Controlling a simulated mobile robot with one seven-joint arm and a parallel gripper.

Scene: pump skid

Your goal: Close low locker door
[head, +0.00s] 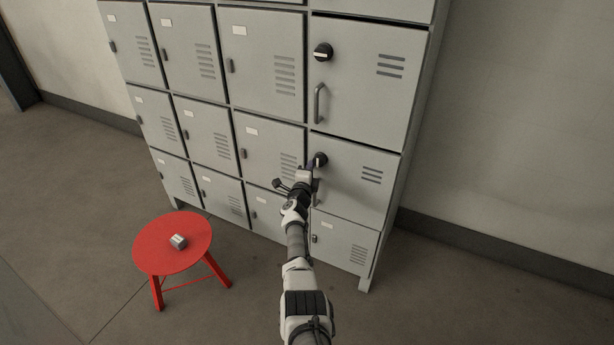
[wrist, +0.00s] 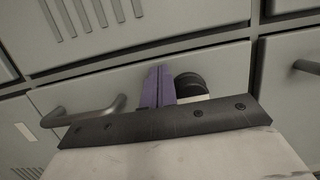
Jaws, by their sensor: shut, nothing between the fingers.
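The low locker door (head: 355,185) is the grey panel in the right column, below a larger door. It has a black round knob (head: 320,159) at its upper left and slot vents at its upper right. It looks about flush with the frame; I cannot tell whether a small gap is left. My gripper (head: 309,169) is at the door's left edge, just beside the knob, and hides most of the handle. In the wrist view its purple fingers (wrist: 158,86) are together and empty, beside the black knob (wrist: 190,86). A bar handle (wrist: 85,114) shows to the left.
The larger door above (head: 365,85) has its own knob and bar handle and looks shut. Several smaller locker doors fill the left columns. A red stool (head: 170,250) with a small grey block (head: 178,241) stands at the lower left. The floor on the right is clear.

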